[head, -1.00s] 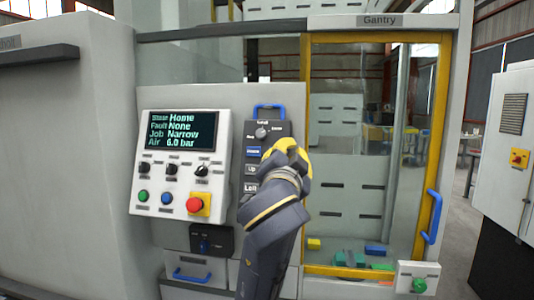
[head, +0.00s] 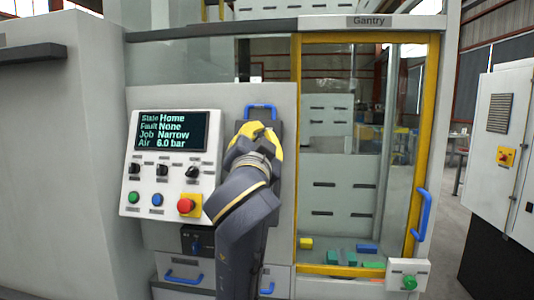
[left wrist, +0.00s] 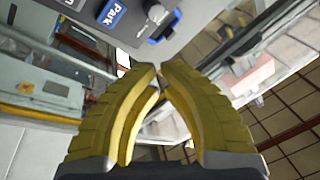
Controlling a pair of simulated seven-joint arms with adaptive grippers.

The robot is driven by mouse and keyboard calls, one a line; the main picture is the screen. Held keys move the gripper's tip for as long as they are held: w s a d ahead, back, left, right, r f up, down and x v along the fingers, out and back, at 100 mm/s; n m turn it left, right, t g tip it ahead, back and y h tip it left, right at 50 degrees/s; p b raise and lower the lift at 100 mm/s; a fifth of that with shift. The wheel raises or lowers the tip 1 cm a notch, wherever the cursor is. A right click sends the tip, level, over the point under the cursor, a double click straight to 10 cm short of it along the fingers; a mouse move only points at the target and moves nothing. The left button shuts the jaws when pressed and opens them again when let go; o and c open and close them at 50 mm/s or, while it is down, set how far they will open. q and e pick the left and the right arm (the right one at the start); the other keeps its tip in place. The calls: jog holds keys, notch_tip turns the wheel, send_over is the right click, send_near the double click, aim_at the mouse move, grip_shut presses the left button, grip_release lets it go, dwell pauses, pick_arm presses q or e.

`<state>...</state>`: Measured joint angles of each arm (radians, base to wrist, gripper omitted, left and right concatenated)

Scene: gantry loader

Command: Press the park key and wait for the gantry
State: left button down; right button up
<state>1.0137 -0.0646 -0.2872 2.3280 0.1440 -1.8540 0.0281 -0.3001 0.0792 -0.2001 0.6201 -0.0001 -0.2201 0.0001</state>
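The Park key (left wrist: 112,12) is a blue key with white lettering, at the top of the left wrist view on the grey key panel (left wrist: 132,28). My left gripper (left wrist: 149,68) is shut and empty, its yellow fingertips together. In that view the tips appear below the key, with no visible contact. In the head view the left gripper (head: 256,128) is in front of the panel and hides its keys and selector. The display (head: 171,131) reads State Home, Fault None, Job Narrow, Air 6.0 bar. My right gripper is not in view.
A blue handle (head: 260,107) tops the key panel. To its left are selector knobs and a red stop button (head: 186,206). To the right is a yellow-framed glass door (head: 297,170) with a blue handle (head: 424,215). Coloured blocks (head: 367,248) lie behind the glass.

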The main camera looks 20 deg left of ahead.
pick_arm(q)
jog(key=w+a+f, duration=0.1)
jog(key=w+f, duration=0.2)
jog(key=w, duration=0.4)
jog(key=shift+w, duration=0.35)
jog(key=c, duration=2.1)
grip_release()
grip_shut()
jog(key=shift+w, duration=0.2)
jog(key=shift+w+f, duration=0.1)
jog(key=shift+w, duration=0.15)
